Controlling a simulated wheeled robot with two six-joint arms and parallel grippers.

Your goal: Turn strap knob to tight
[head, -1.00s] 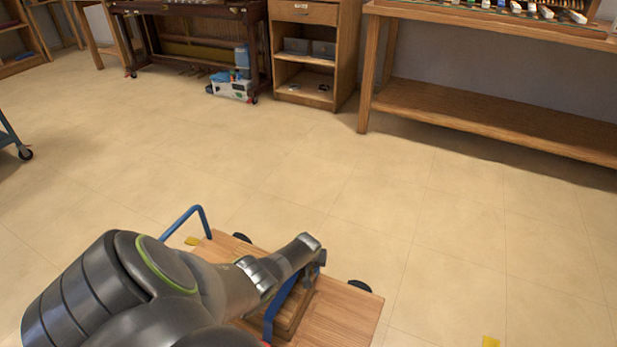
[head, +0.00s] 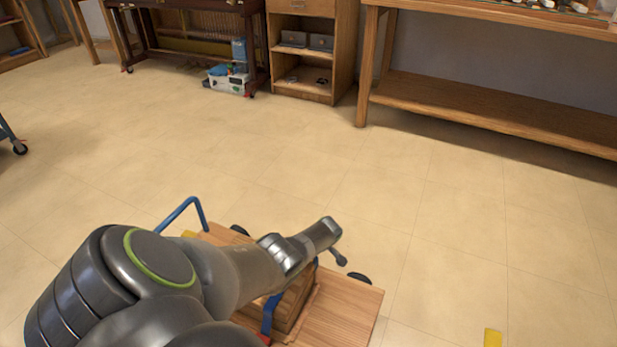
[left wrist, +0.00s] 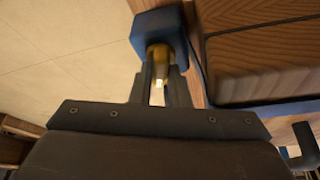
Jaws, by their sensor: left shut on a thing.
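In the left wrist view, the brass-coloured knob (left wrist: 159,58) sits under a dark blue block (left wrist: 160,28), beside a wooden case (left wrist: 260,60). My left gripper (left wrist: 159,90) has its two dark fingers around the knob and is shut on it. In the head view, my left gripper (head: 340,258) reaches over the wooden case (head: 294,305) on the cart; the arm hides much of the case. A blue strap (head: 269,314) runs down the near side of the case. The knob is hidden in the head view. No tight mark is visible. My right gripper is not in view.
The wooden cart top (head: 345,310) has a blue handle (head: 184,207) and dark wheels. Open tiled floor (head: 450,220) surrounds it. A long workbench (head: 490,110), a wooden cabinet (head: 305,92) and an upright piano frame (head: 180,35) stand at the back.

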